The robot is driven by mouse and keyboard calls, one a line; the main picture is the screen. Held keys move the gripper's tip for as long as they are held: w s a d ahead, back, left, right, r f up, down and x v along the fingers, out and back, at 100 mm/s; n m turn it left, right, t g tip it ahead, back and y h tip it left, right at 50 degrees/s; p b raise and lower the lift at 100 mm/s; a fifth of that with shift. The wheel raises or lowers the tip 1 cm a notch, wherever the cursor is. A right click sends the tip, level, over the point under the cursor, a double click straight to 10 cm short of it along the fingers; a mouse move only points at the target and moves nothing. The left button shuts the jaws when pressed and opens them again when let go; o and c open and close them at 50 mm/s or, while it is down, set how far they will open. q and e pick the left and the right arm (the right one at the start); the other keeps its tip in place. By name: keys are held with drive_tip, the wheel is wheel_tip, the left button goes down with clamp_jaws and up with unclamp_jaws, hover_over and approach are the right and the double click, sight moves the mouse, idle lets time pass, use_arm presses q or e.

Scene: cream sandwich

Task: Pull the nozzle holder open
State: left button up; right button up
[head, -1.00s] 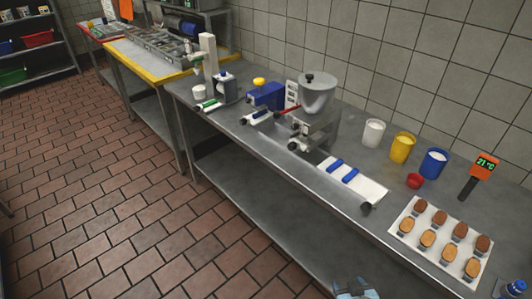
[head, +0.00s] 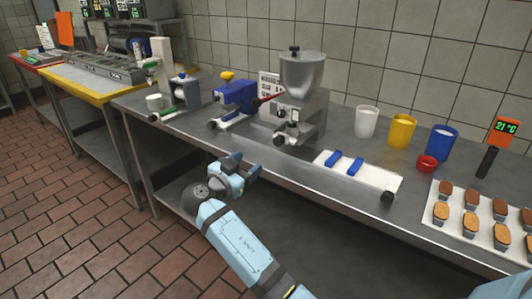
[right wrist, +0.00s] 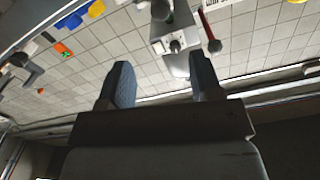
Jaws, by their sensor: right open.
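The depositing machine with a grey hopper (head: 303,76) stands on the steel table. Its front has a small dark-and-light fitting (head: 288,134) low down, which may be the nozzle holder; at this size I cannot tell its exact shape or whether it is open. A red lever (head: 268,99) sticks out to the machine's left. My right gripper (head: 243,165) is in front of the table edge, below and left of the machine, apart from it. In the right wrist view the right gripper (right wrist: 161,66) is open and empty, with the machine body (right wrist: 178,42) beyond the fingertips. My left gripper is out of view.
A blue machine (head: 237,97) stands left of the depositor. A white board (head: 378,177) with two blue strips lies to the right, then white, yellow (head: 402,131) and blue cups, a red bowl and a tray of small cakes (head: 435,220). Open floor lies in front.

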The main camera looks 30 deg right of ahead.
sight(277, 143)
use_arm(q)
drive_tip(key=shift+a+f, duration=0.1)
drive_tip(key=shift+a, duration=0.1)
use_arm(e)
drive_tip(key=x, duration=1.3)
drive_tip(key=shift+w+d, duration=0.15)
drive_tip(key=shift+d, duration=0.1)
